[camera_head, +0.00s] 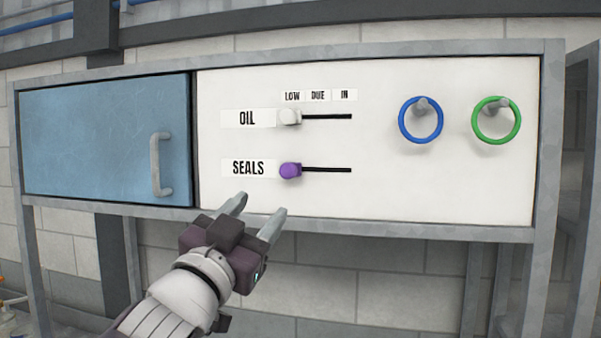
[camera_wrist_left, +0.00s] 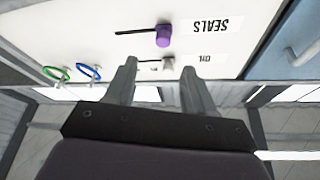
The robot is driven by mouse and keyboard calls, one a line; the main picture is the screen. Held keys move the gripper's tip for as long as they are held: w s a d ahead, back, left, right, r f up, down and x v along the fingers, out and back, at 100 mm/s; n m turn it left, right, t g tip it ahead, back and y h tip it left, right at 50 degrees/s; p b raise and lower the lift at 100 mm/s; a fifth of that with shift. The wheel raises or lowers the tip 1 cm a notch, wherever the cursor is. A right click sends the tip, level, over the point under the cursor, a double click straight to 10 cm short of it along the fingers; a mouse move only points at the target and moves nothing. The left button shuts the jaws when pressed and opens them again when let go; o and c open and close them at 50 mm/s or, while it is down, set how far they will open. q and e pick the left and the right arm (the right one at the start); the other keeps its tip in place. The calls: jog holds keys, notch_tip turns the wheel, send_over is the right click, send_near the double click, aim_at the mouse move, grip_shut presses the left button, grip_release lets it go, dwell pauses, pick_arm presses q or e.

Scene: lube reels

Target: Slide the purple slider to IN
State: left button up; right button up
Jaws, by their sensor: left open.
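The IN mark (camera_head: 345,95) is above the right end of the slots. My left gripper (camera_head: 254,208) is open and empty, below and left of the purple slider in the head view, and apart from it. In the left wrist view the picture is upside down; the purple slider (camera_wrist_left: 163,36) lies beyond the open fingers (camera_wrist_left: 160,82). My right gripper is not in view.
A white slider (camera_head: 290,117) sits at the left end of the OIL slot above. Blue (camera_head: 421,119) and green (camera_head: 497,120) rings hang on pegs at the right. A blue door (camera_head: 90,140) with a grey handle (camera_head: 160,164) is at the left. The panel right of the slots' lower part is clear.

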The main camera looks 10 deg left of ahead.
aim_at(286, 176)
pick_arm(q)
jog(key=p+x, duration=0.7)
jog(key=x, duration=0.4)
jog(key=shift+w, duration=0.15)
jog(key=shift+w+a+r+p, duration=0.1)
jog(key=shift+w+a+p, duration=0.05)
jog(key=shift+p, duration=0.15)
jog(key=shift+a, duration=0.25)
jog(key=shift+d, duration=0.1)
jog(key=shift+w+d, duration=0.1)
jog(key=shift+w, duration=0.05)
grip_shut()
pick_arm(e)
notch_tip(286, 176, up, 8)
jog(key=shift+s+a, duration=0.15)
